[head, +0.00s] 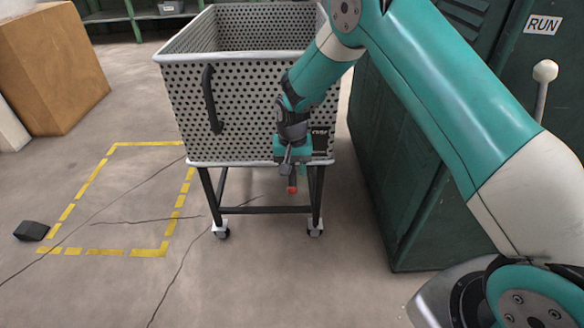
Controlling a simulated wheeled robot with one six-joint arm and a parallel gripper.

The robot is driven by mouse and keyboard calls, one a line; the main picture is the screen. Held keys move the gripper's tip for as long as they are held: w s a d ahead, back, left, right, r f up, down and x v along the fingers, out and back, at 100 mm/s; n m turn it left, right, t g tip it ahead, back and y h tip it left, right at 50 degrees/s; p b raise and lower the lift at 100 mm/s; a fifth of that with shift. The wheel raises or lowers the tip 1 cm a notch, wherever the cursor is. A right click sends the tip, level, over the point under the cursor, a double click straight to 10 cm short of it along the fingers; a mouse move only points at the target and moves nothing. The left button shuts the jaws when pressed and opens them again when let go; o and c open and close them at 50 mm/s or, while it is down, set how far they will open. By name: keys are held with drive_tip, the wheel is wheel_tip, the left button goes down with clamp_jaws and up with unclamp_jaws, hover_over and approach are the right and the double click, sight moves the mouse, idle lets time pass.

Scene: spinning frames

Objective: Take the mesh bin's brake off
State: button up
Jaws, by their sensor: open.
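The mesh bin (238,115) is a grey perforated box on a dark wheeled frame, with a black vertical handle (211,100) on its near face. Its brake appears to be the small red-tipped lever (292,187) under the near face, toward the right. My gripper (288,165) points down in front of the bin's lower right, just above the red tip. It is open; from this view I cannot tell whether its fingers touch the lever. My arm hides part of the bin's right side.
A green machine (400,180) with a RUN label (543,24) and a white-knobbed lever (545,72) stands close on the right. Yellow tape (150,252) marks an empty floor area at left.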

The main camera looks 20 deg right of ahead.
clamp_jaws()
drive_tip(key=c, duration=0.7)
unclamp_jaws()
drive_tip(key=shift+s+d+f, duration=0.1)
drive_tip(key=shift+f, duration=0.05)
